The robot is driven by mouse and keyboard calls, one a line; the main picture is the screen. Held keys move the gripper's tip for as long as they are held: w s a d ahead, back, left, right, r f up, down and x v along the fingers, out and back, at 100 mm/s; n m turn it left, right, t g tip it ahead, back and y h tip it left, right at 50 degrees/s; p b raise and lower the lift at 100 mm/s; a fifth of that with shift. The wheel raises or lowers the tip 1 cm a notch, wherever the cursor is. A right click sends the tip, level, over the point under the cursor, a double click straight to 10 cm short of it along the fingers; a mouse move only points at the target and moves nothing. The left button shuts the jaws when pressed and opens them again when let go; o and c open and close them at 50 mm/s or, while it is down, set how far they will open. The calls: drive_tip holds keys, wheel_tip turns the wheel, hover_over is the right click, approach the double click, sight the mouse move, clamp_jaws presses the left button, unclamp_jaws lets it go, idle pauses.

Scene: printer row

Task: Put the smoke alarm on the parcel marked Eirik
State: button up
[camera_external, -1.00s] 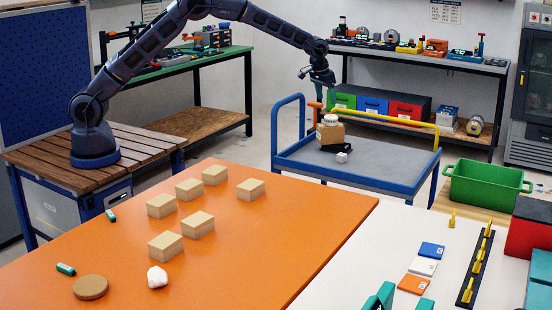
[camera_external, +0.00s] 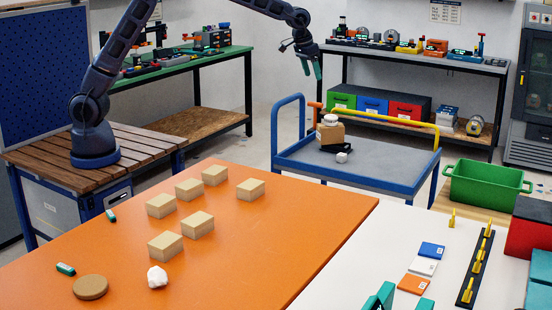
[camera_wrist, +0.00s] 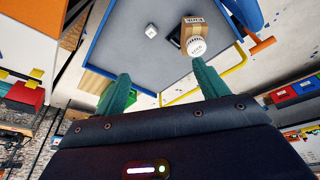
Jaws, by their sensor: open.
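The smoke alarm (camera_external: 330,119), a small white disc, sits on top of a brown cardboard parcel (camera_external: 330,134) on the grey trolley. In the wrist view the white alarm (camera_wrist: 197,45) shows at the near end of the parcel (camera_wrist: 192,30). The parcel's label is small and seems to read Eirik. My gripper (camera_external: 308,64) is above the trolley, up and left of the alarm and apart from it. In the wrist view its green fingers (camera_wrist: 162,86) are spread, with nothing between them.
The blue-framed trolley (camera_external: 385,175) also carries a small white cube (camera_external: 342,157) and a dark object under the parcel. Its yellow rail (camera_external: 395,120) runs along the back. Several plain tan boxes (camera_external: 165,245) stand on the orange table (camera_external: 250,235). A green crate (camera_external: 487,185) is at right.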

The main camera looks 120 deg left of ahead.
drive_tip(key=s+d+r+m, duration=0.2)
drive_tip(key=s+d+r, duration=0.25)
drive_tip(key=d, duration=0.65)
drive_tip(key=s+d+r+m+t+h, duration=0.1)
drive_tip(key=s+d+r, duration=0.35)
drive_tip(key=d, duration=0.65)
drive_tip(key=s+d+r+m, duration=0.2)
drive_tip(key=s+d+r, duration=0.25)
drive_tip(key=d, duration=0.65)
drive_tip(key=s+d+f+m, duration=0.2)
drive_tip(key=s+d+m, duration=0.1)
drive_tip(key=s+d, duration=0.7)
drive_tip(key=s+d+f+m+t+h, duration=0.1)
drive_tip(key=s+d+f+m, duration=0.1)
drive_tip(key=s+d, duration=0.8)
drive_tip(key=s+f, duration=0.1)
drive_tip(key=s, duration=0.5)
drive_tip(key=shift+f+m, duration=0.2)
drive_tip(key=shift+m, duration=0.2)
